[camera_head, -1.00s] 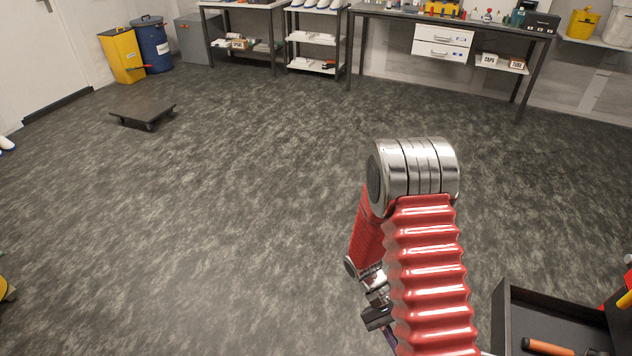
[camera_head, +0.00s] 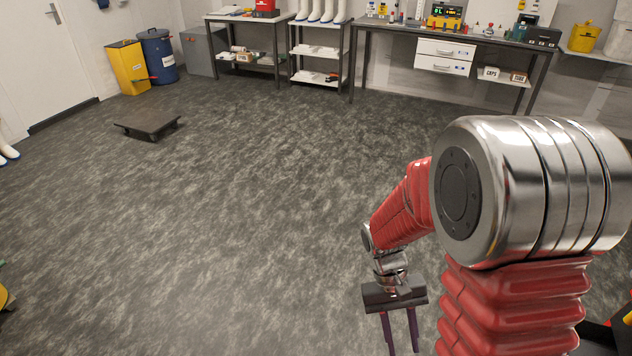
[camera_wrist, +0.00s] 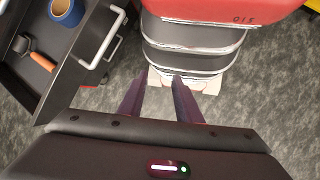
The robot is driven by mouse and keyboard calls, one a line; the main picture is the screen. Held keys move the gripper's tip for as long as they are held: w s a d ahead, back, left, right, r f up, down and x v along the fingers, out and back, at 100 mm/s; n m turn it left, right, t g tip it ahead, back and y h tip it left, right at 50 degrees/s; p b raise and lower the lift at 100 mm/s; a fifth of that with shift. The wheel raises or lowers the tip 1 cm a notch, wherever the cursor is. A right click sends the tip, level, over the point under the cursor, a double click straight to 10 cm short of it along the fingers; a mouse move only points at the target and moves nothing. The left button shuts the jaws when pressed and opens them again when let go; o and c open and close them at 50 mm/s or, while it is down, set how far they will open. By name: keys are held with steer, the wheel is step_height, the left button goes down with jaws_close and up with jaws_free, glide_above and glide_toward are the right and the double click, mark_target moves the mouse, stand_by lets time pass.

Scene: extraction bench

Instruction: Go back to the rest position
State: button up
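My gripper (camera_head: 402,348) hangs below my red arm in the head view, fingers pointing down over the carpet. Its two dark purple fingers are apart. In the wrist view my gripper (camera_wrist: 158,78) shows the same gap between the fingers, with nothing held in it. My arm is folded, its big silver joint close to the head camera at the right.
In the wrist view a dark tray (camera_wrist: 88,82) holds an orange-handled tool (camera_wrist: 38,58) and a blue tape roll (camera_wrist: 66,12). A low black dolly (camera_head: 147,124) stands on open carpet. The workbench (camera_head: 455,36) and shelves (camera_head: 318,55) line the back wall.

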steer(key=s+a+r+t+y, duration=0.1)
steer(key=r+t, duration=0.4)
steer(key=r, duration=0.7)
steer(key=s+a+r+t+y, duration=0.1)
steer(key=r+t, duration=0.5)
steer(key=r, duration=0.6)
steer(key=shift+s+a+y, duration=0.3)
steer(key=shift+s+a, duration=0.05)
steer(key=shift+a, duration=0.15)
steer(key=shift+s, duration=0.1)
